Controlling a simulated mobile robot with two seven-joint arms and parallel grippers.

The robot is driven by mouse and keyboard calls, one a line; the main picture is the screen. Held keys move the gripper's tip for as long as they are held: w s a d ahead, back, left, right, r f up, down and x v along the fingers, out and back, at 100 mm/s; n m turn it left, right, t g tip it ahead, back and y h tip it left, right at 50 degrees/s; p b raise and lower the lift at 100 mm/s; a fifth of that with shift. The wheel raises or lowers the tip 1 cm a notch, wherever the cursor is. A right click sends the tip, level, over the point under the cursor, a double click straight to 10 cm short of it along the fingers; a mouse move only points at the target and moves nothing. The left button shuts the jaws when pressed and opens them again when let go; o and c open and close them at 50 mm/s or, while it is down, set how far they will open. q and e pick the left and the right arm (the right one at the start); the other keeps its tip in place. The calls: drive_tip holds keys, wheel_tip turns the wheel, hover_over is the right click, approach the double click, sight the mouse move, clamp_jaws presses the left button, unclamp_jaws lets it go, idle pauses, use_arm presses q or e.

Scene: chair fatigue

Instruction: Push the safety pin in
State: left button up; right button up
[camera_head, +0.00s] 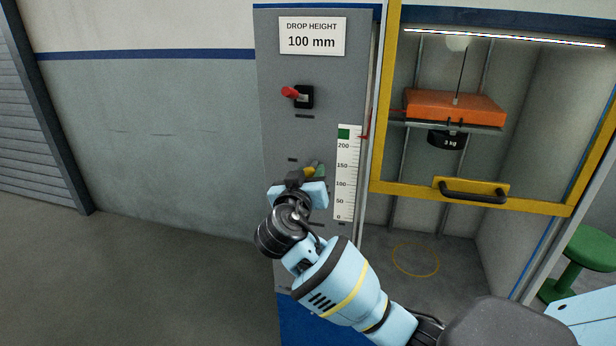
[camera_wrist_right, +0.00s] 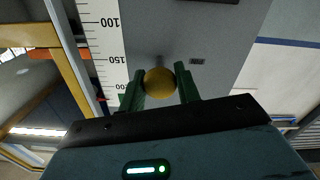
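The safety pin shows as a yellow ball knob (camera_wrist_right: 160,84) on a short grey stem in front of the grey panel. In the head view the yellow knob (camera_head: 309,172) is partly covered by my gripper, left of the height scale. My right gripper (camera_head: 314,170) reaches up to the panel. In the wrist view the green fingers of my right gripper (camera_wrist_right: 161,88) stand on both sides of the knob and appear to touch it. How deep the pin sits is hidden. My left gripper is not in view.
A red lever (camera_head: 291,92) sits higher on the grey panel (camera_head: 330,75). A white height scale (camera_head: 346,180) is just right of my gripper. A yellow-framed guard door with a black handle (camera_head: 473,196) covers the bay with an orange block (camera_head: 450,105) and 3 kg weight (camera_head: 446,141). The left floor is clear.

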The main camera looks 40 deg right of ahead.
drive_tip(key=o, duration=0.4)
drive_tip(key=v, duration=0.8)
drive_tip(key=shift+b, duration=0.4)
drive_tip(key=shift+d, duration=0.1)
